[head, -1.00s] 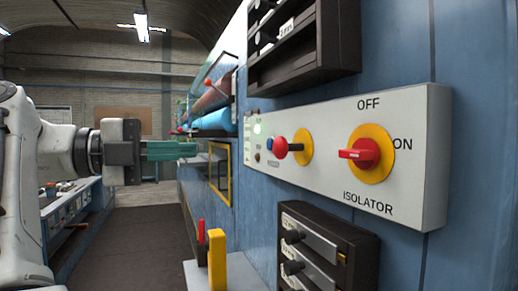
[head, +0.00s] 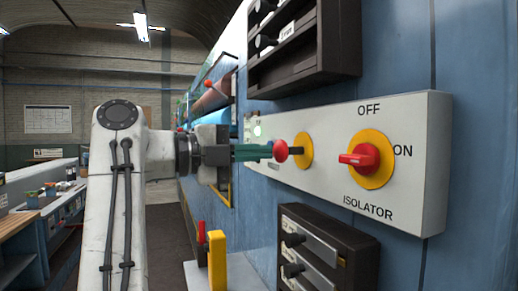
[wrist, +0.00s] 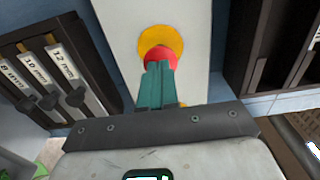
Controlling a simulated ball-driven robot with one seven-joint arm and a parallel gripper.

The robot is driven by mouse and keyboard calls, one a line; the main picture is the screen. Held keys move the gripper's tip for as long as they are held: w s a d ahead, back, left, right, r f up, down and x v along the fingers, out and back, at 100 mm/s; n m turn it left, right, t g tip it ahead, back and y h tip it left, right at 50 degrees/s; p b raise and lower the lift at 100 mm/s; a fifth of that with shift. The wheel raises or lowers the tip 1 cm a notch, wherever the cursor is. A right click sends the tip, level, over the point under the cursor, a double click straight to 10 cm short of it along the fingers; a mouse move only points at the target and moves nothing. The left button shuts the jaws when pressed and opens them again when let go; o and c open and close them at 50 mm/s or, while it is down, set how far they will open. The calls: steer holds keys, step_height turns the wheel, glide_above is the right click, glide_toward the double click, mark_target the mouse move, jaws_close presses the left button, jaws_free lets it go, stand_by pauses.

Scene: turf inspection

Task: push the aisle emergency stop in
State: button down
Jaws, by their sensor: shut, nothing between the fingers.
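The emergency stop is a red mushroom button (head: 281,151) on a round yellow plate (head: 303,150), on the light grey panel at the right in the head view. In the wrist view the red button (wrist: 159,54) shows straight beyond my fingertips, with its yellow plate (wrist: 160,38) behind it. My gripper (head: 268,152) is shut and empty, its green fingers pointing at the button. The fingertips are at or very near the button's face; I cannot tell whether they touch. The fingers hide part of the button in the wrist view.
A red isolator knob (head: 362,157) on a yellow disc sits right of the button on the same panel. A yellow post (head: 217,260) stands below my gripper. A bench (head: 40,215) is at left.

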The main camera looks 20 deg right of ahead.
mark_target(289, 151)
steer(key=shift+d, duration=0.25)
steer(key=shift+d, duration=0.95)
